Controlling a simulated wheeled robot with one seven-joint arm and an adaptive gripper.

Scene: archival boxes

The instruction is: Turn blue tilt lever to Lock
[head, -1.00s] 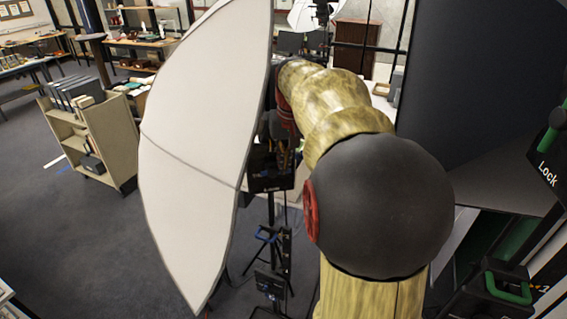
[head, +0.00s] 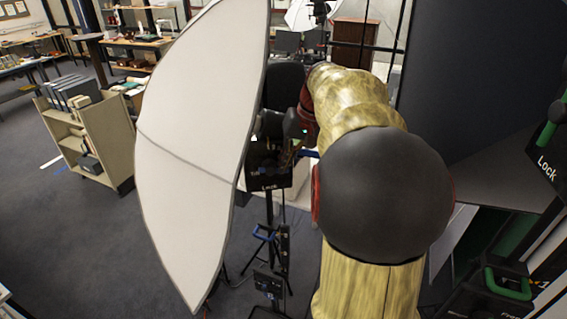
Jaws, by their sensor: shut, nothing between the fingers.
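The dark tilt unit (head: 268,180) stands on a light stand behind the right edge of the big white umbrella. The words "Lock" and what looks like "Tilt" are on its face. A short blue bar, probably the blue tilt lever (head: 309,153), sticks out at its upper right. My gripper (head: 284,151) is shut, small and dark in front of the unit's upper part, close to the left of the blue bar. I cannot tell whether they touch. My arm and the unit's clutter hide the fingertips in part.
The white umbrella (head: 195,150) fills the left centre, close to my gripper. A blue handle (head: 264,233) sits lower on the stand. At right are a dark panel (head: 480,80), a green lever labelled Lock (head: 553,122) and a green handle (head: 508,283). A book cart (head: 95,140) stands left.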

